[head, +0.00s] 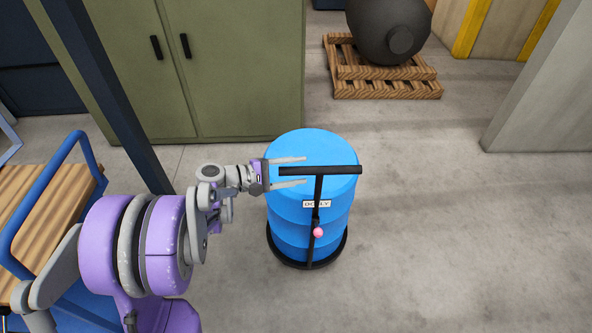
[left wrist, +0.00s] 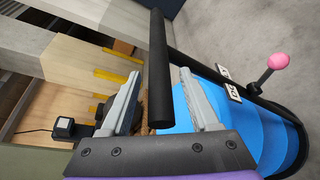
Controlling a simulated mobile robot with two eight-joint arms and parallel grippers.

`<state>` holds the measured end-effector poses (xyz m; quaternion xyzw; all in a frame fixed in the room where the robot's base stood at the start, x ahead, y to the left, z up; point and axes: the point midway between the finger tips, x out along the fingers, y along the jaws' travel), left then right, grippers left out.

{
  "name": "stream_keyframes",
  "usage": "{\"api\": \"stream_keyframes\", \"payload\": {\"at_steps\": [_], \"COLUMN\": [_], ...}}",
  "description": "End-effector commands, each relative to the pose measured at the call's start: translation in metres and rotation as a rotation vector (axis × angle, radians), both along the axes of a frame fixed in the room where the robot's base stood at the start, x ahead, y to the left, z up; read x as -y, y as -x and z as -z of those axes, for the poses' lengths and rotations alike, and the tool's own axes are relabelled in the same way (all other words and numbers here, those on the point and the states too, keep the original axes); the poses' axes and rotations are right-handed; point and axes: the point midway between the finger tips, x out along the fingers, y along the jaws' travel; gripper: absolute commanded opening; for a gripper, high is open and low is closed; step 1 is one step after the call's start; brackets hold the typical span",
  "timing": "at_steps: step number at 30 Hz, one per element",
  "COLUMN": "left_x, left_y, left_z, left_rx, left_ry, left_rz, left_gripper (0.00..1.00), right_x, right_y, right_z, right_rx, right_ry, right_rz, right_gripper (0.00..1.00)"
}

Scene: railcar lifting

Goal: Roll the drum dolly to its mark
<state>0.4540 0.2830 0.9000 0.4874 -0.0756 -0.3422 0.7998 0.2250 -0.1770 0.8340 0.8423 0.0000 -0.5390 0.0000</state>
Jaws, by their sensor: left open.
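The blue drum (head: 290,215) stands upright on a round black dolly base (head: 283,256). A black post with a label reading DOLLY (head: 316,204) and a pink knob (head: 318,232) rises at its front. The post ends in a black crossbar handle (head: 335,170) over the drum top. My left gripper (head: 305,171) is open, its fingers reaching right over the drum, one on each side of the crossbar's left end. In the left wrist view the crossbar (left wrist: 158,50) runs between the open fingers, with no clear contact. My right gripper is out of view.
A blue-framed cart with a wooden deck (head: 50,190) is at left, by a dark blue post (head: 110,100). Green cabinets (head: 210,60) stand behind. A pallet (head: 388,88) bears a dark tank (head: 385,25). A pale wall (head: 540,85) is at right. Floor right of the drum is clear.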

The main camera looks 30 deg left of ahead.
Motion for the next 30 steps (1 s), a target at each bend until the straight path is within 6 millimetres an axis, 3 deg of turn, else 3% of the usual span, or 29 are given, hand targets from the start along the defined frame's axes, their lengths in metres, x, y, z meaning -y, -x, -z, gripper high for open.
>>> {"api": "stream_keyframes", "payload": {"at_steps": [1,9,11,30], "left_x": [-0.0001,-0.0002,-0.0002,0.0000], "left_y": [0.0001,0.0003,0.0003,0.0004], "left_z": [0.0000,0.0000,0.0000,0.0001], "left_rx": [0.000,0.000,0.000,-0.001], "left_ry": [0.000,0.000,0.000,0.000], "left_rz": [0.000,0.000,0.000,0.001], "left_gripper": [0.56,0.08,0.00,0.00], "right_x": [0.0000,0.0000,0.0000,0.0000], "right_y": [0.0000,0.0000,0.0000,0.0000], "right_z": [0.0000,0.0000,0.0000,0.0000], "right_rx": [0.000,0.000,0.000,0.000], "right_ry": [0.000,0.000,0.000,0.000], "right_rz": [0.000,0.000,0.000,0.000], "right_gripper": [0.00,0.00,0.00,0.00]}}
